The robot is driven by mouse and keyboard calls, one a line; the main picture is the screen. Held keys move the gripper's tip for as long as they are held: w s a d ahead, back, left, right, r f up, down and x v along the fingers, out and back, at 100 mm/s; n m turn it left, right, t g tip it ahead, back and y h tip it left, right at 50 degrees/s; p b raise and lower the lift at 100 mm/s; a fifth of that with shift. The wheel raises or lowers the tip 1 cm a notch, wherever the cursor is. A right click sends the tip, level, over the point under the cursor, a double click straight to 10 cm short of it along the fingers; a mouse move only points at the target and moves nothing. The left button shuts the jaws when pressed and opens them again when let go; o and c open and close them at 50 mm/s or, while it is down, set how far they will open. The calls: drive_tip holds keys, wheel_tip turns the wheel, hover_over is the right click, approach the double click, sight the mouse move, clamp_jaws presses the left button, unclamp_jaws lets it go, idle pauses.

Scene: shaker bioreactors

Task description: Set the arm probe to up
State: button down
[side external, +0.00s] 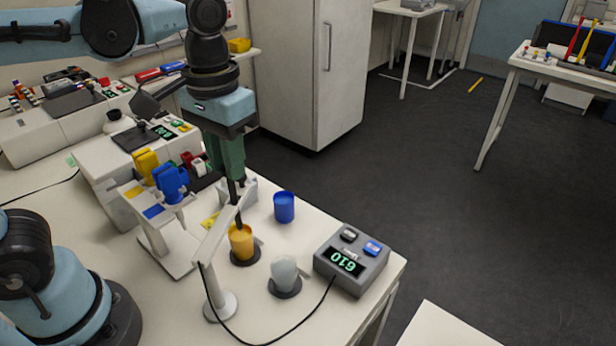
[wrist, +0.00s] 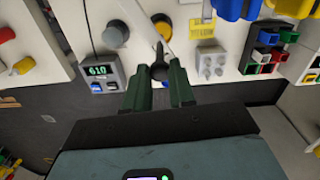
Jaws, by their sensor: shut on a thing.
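The black probe (side external: 238,214) hangs upright below my gripper (side external: 233,180), and its lower end meets the yellow cup (side external: 242,244). I cannot tell how deep it reaches into the cup. The pale probe arm (side external: 215,240) slants up from its round-based stand (side external: 221,307) to the probe. My green fingers are shut on the probe's upper part, and hide it. In the wrist view the dark probe (wrist: 160,53) shows just beyond my fingertips (wrist: 159,82).
A frosted cup (side external: 284,271) and a blue cup (side external: 284,207) stand close by on dark discs or the bench. Blue and yellow holders (side external: 172,183) crowd the left. A black cable (side external: 300,320) runs from the stand to the meter. Open floor lies right of the bench.

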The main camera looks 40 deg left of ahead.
drive_tip(key=c, duration=0.9)
unclamp_jaws()
drive_tip(key=shift+c, duration=0.2)
wheel_tip(320, 180, up, 12)
drive_tip(key=shift+f, duration=6.05)
drive_tip(key=shift+r, duration=0.1)
